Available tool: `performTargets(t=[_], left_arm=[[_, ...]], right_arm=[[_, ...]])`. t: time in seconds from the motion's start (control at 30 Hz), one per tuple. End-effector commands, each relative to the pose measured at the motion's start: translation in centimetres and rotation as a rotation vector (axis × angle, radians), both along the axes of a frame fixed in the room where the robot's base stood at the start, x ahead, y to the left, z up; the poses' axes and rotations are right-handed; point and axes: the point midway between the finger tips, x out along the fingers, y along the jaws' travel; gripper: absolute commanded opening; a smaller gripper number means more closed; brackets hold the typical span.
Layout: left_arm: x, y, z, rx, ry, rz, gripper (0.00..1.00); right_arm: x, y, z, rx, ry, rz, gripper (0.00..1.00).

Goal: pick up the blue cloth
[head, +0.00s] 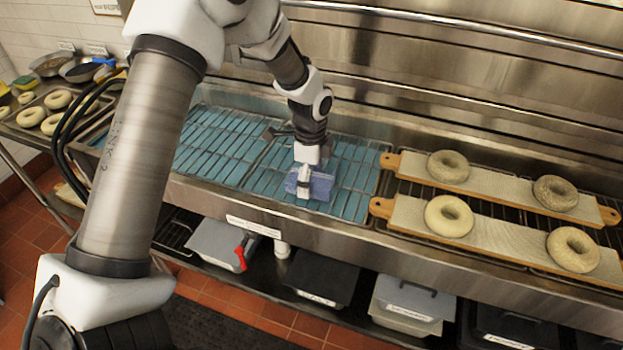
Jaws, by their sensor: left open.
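The blue cloth (322,186) is a small, pale blue-violet patch on the wire rack over the blue surface, left of the bagel boards in the head view. My left gripper (304,188) points down at the cloth and covers its middle part. The gripper is open, with its fingertips at or just above the cloth. I cannot tell whether they touch it. My right gripper is not in view.
Two wooden boards (478,181) (408,212) with bagels lie on racks to the right. The wire rack (215,148) is bare left of the cloth. A steel wall stands behind. Lidded bins (320,277) sit on the shelf below.

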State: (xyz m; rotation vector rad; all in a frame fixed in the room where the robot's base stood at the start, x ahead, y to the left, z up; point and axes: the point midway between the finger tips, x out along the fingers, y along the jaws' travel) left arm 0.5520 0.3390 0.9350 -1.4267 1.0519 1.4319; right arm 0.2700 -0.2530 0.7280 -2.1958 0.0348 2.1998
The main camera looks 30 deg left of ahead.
Motion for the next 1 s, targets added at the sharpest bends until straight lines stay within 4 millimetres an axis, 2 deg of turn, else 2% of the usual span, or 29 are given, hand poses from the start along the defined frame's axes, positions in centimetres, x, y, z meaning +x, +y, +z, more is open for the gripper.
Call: performTargets(t=[0.23,0.27,0.3,0.43,0.8,1.0], left_arm=[[0.0,0.0,-0.7,-0.001,-0.001,0.0,0.97],[0.0,0.0,-0.7,-0.001,-0.001,0.0,0.93],[0.0,0.0,-0.7,-0.001,-0.001,0.0,0.79],[0.0,0.0,-0.6,-0.001,-0.001,0.0,0.33],[0.0,0.0,-0.6,-0.001,-0.001,0.0,0.33],[0.0,0.0,0.6,0.0,-0.002,0.001,0.33]], right_arm=[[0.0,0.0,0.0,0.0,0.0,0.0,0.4],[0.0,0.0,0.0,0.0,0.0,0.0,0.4],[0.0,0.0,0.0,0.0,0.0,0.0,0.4],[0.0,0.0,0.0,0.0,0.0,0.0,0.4],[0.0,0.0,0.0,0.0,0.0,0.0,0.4],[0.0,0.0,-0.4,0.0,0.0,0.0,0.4]])
